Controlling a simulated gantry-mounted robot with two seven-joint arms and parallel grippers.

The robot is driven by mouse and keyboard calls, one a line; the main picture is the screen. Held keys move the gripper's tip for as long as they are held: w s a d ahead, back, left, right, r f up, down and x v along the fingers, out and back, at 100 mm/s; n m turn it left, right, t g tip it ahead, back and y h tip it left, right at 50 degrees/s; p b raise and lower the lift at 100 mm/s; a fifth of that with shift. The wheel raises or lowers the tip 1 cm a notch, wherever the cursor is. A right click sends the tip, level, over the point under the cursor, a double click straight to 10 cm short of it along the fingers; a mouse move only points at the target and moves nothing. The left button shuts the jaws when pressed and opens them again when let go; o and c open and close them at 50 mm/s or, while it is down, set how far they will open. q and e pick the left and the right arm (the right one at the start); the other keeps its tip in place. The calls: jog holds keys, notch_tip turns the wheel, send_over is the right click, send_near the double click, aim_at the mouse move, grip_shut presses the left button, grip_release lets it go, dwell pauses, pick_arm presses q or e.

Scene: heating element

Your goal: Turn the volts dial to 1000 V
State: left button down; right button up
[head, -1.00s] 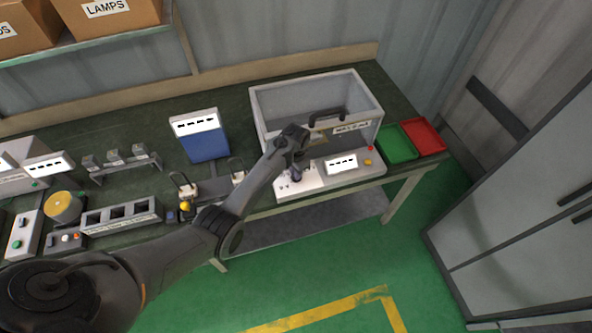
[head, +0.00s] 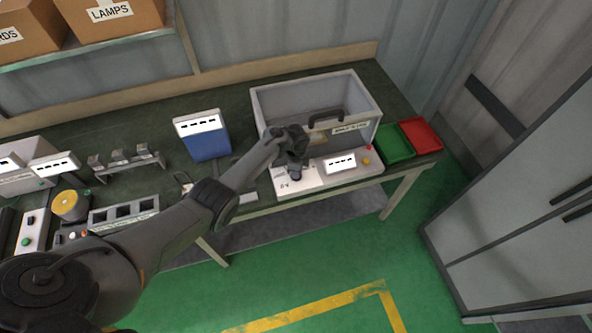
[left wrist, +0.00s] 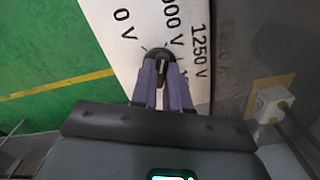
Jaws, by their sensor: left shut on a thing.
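The volts dial (left wrist: 162,55) is a round black knob with a pale pointer mark, on a white panel (left wrist: 118,30) in the left wrist view. The panel carries the labels 0 V, a partly cut-off one ending in 000 V, and 1250 V. My left gripper (left wrist: 162,88) has its two purplish fingers closed on the dial's grip, one on each side. In the head view my left gripper (head: 295,172) is at the white panel (head: 310,180) in front of the grey box, and it hides most of the dial. My right gripper is out of view.
The grey open-topped box (head: 262,105) with a black handle (head: 326,117) stands behind the panel. A blue meter (head: 205,145) stands left.

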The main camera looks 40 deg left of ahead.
pick_arm(q)
jog(key=shift+m, duration=0.6)
jog(key=c, duration=1.1)
grip_release()
jog(key=shift+r, duration=0.1)
jog(key=shift+r+p, duration=1.95)
jog(key=shift+r, duration=3.35)
